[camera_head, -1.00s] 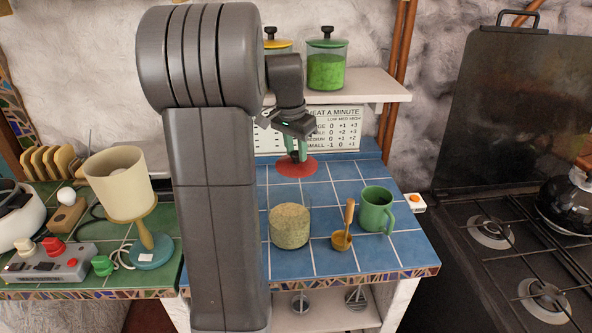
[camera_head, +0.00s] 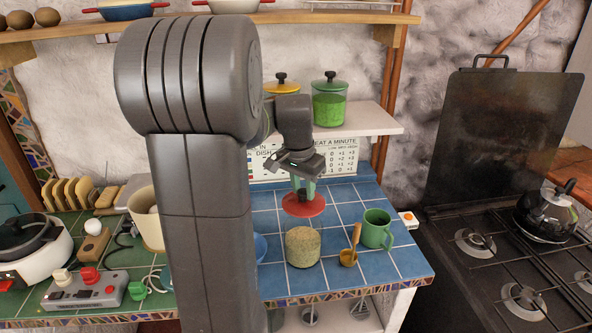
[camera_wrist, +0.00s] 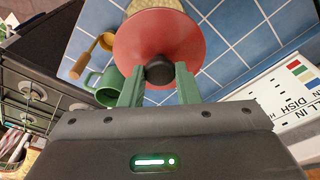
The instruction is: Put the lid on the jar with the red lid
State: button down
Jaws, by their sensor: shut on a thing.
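The red lid (camera_head: 303,204) hangs level below my gripper (camera_head: 303,190), above the blue tiled counter and just behind the jar. My gripper is shut on its dark knob; in the wrist view the green fingers (camera_wrist: 160,88) pinch the knob and the lid (camera_wrist: 165,42) fills the upper middle. The open jar (camera_head: 303,248), full of beige grains, stands upright on the blue tiles. In the wrist view the jar (camera_wrist: 152,5) shows only partly, beyond the lid's edge. The lid is apart from the jar.
A wooden-handled ladle (camera_head: 350,248) and a green mug (camera_head: 376,229) stand close to the jar's right. A blue bowl (camera_head: 261,247) shows partly behind my arm. Green and yellow lidded jars (camera_head: 329,103) stand on the shelf (camera_head: 375,121). The stove is at right.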

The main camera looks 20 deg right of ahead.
aim_at(302, 205)
jog(key=shift+s+a, duration=0.2)
jog(key=shift+s, duration=0.25)
jog(key=shift+f+b, duration=2.2)
jog(key=shift+f, duration=0.75)
jog(key=shift+f, duration=0.45)
jog(key=c, duration=0.5)
grip_release()
jog(key=shift+r+p, duration=2.65)
jog(key=shift+r, duration=0.9)
